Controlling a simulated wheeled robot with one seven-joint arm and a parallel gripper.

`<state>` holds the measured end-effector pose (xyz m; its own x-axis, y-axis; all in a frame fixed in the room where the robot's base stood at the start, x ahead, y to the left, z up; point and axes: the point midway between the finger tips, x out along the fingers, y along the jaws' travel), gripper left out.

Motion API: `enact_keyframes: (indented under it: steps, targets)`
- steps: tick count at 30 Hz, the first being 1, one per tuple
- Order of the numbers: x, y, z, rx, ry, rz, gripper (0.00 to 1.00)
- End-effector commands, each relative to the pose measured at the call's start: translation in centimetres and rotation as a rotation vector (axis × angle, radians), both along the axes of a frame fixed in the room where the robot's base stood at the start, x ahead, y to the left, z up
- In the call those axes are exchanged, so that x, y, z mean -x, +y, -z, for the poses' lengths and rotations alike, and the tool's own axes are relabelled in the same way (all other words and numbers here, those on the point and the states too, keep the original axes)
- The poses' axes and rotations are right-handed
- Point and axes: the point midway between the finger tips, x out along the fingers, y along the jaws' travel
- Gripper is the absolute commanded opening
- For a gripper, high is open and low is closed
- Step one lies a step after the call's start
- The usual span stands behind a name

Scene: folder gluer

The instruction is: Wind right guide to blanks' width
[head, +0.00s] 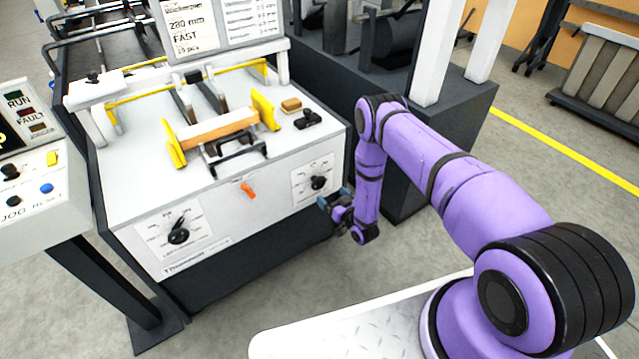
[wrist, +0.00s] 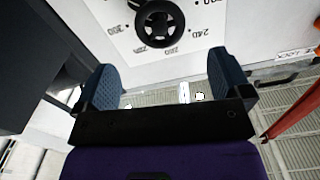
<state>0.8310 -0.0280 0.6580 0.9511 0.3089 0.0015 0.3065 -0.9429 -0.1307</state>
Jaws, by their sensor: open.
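The right guide (head: 263,110) is a yellow upright plate at the right end of the brown blanks (head: 218,127) on the feed table. The left guide (head: 174,146) is a similar yellow plate at their left end. A black knob (head: 318,183) with a numbered dial sits on the right of the machine's front panel. In the wrist view this knob (wrist: 160,24) is at the top, beyond the fingertips, with numbers around it; its pointer reading is unclear. My gripper (head: 335,199) is open and empty, apart from the knob; its spread fingers (wrist: 166,80) show in the wrist view.
A sign (head: 190,22) stands behind the feed table. A control box (head: 30,165) is at the left. Floor in front of the machine is clear.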

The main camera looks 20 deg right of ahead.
Motion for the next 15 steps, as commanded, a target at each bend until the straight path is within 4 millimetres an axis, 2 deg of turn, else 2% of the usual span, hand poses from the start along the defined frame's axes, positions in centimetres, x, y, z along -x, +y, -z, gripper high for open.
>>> enact_keyframes:
  steps: [9, 15]
  targets:
    - [-5.4, 1.8, -0.1, 0.0, -0.002, -0.001, 0.96]
    - [-7.7, 2.6, -0.1, 0.001, 0.0, -0.001, 0.96]
